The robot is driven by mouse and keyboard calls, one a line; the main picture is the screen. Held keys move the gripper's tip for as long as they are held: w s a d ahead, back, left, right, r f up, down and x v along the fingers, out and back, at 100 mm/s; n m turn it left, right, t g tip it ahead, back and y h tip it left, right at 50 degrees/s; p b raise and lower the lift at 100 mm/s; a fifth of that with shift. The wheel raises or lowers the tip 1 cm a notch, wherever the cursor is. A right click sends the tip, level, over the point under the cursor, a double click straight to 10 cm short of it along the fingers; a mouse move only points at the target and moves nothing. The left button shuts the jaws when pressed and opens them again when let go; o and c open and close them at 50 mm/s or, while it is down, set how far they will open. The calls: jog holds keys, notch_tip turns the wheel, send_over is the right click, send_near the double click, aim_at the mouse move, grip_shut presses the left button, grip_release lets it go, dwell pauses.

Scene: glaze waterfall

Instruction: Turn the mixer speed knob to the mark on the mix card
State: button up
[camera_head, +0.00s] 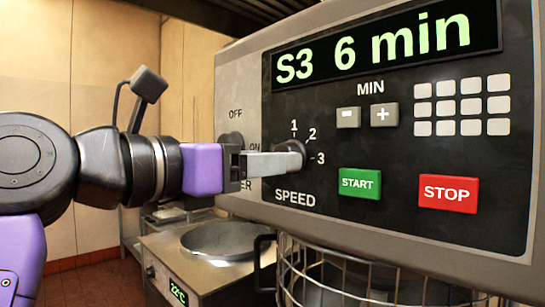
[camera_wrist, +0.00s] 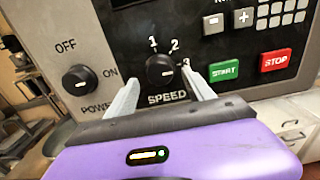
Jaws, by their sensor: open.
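The black speed knob (camera_wrist: 160,70) sits on the dark mixer panel, with marks 1, 2 and 3 around it. Its white line points right, toward the 3. My gripper (camera_wrist: 165,84) is open, with one finger on each side of the knob. In the head view my gripper (camera_head: 298,160) reaches in from the left and its fingers overlap the speed knob (camera_head: 290,148). I cannot tell whether they touch it. The display (camera_head: 385,45) reads "S3 6 min". No mix card shows in either view.
The power knob (camera_wrist: 80,80) is left of the speed knob. A green START button (camera_head: 360,183) and a red STOP button (camera_head: 448,193) lie to the right, below the minus and plus keys (camera_head: 384,115). A wire guard (camera_head: 340,280) is below the panel.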

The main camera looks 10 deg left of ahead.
jog(key=shift+x, duration=0.95)
jog(key=shift+c, duration=0.2)
grip_shut()
